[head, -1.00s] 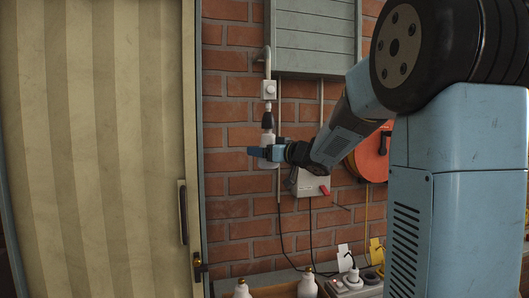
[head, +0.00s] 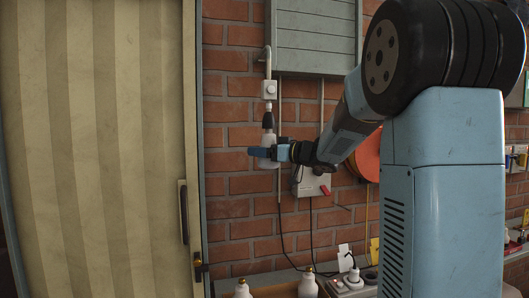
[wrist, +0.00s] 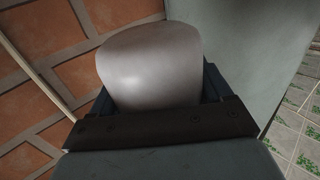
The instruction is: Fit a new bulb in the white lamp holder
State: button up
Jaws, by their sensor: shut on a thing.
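A white bulb (head: 268,138) hangs upright below the lamp holder on the brick wall in the head view. Its pale rounded end (wrist: 150,65) fills the middle of the wrist view between the jaws. My gripper (head: 264,153), with blue fingers, is shut around the bulb from the right. The white lamp holder (head: 268,90) hangs from a bent pipe, with a dark section (head: 268,121) between it and the bulb. Bulb and holder line up vertically. I cannot tell how far the bulb is seated. The fingers hide part of the bulb.
Two white bulbs with brass-coloured ends, one left (head: 242,289) and one right (head: 308,284), stand below. A grey box with a red part (head: 314,183) and an orange reel (head: 368,158) are right of the holder. A striped door (head: 95,150) stands left; a grey cabinet (head: 313,38) is above.

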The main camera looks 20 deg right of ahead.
jog(key=shift+n+y, duration=0.3)
jog(key=o, duration=1)
jog(key=s+d+r+m+t+h, duration=0.1)
jog(key=s+d+m+t+h, duration=0.3)
jog(key=s+d+m+h, duration=0.65)
jog(key=s+a+f+g+h, duration=0.1)
jog(key=s+f+g+h, duration=0.1)
jog(key=s+f, duration=0.3)
jog(key=s+a+f+g+h, duration=0.2)
jog(key=s+f+g, duration=0.3)
jog(key=s, duration=0.7)
jog(key=shift+f+g, duration=0.3)
jog(key=shift+f, duration=0.4)
jog(key=s+a+f+g, duration=0.1)
jog(key=s+a+f, duration=0.1)
jog(key=s, duration=0.1)
jog(key=s+a+f+n+g+y, duration=0.1)
jog(key=s+a+f, duration=0.1)
jog(key=s, duration=0.2)
jog(key=s+a+f+g+y, duration=0.1)
jog(key=s+a+f+g, duration=0.1)
jog(key=s, duration=0.1)
jog(key=shift+s+a+n, duration=0.15)
jog(key=shift+n, duration=0.2)
jog(key=shift+c, duration=0.4)
